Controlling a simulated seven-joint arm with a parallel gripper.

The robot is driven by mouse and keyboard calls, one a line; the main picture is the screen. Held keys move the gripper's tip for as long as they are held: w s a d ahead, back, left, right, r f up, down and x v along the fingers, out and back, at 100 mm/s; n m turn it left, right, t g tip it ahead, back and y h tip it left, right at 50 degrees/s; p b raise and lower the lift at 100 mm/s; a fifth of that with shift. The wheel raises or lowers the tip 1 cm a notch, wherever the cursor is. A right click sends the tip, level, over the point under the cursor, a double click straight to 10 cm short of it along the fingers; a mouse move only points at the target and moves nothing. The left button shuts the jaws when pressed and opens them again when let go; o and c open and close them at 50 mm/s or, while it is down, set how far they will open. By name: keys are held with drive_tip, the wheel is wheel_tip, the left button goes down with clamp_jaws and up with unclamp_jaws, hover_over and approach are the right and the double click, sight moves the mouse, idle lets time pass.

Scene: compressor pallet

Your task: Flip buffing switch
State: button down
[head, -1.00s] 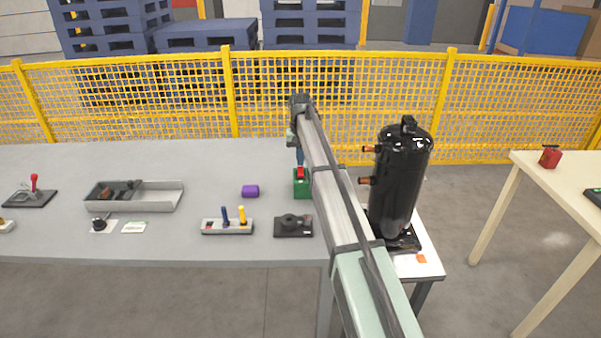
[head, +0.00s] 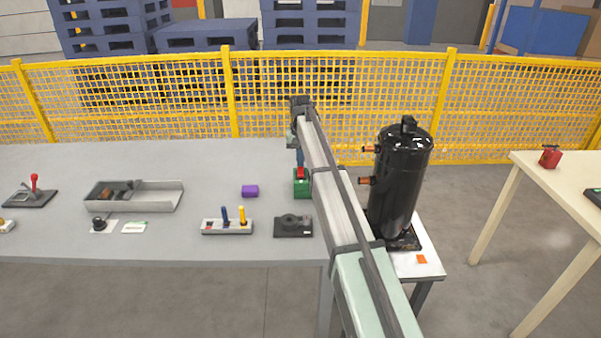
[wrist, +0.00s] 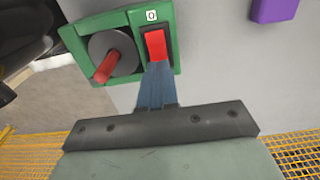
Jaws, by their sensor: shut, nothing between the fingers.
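A green switch box (head: 302,190) sits on the grey table beside my arm, and it also shows in the wrist view (wrist: 76,42). It carries a red rocker switch (wrist: 155,45) in a dark frame with a white "0" label at one end. Beside the rocker is a grey round disc (wrist: 112,50) with a red handle (wrist: 106,67). My gripper (wrist: 156,68) is shut and empty, its blue-grey fingertips at the rocker's edge on the side away from the "0" label. They look in contact, though I cannot be sure. In the head view my arm partly hides the box.
A purple block (head: 250,191) lies left of the box. A black device (head: 293,226) and a lever panel (head: 227,227) stand in front. A tall black compressor (head: 398,180) stands right of my arm. A grey tray (head: 160,196) lies further left.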

drive_tip(key=shift+f, duration=0.75)
idle(0.5)
drive_tip(key=shift+r, duration=3.55)
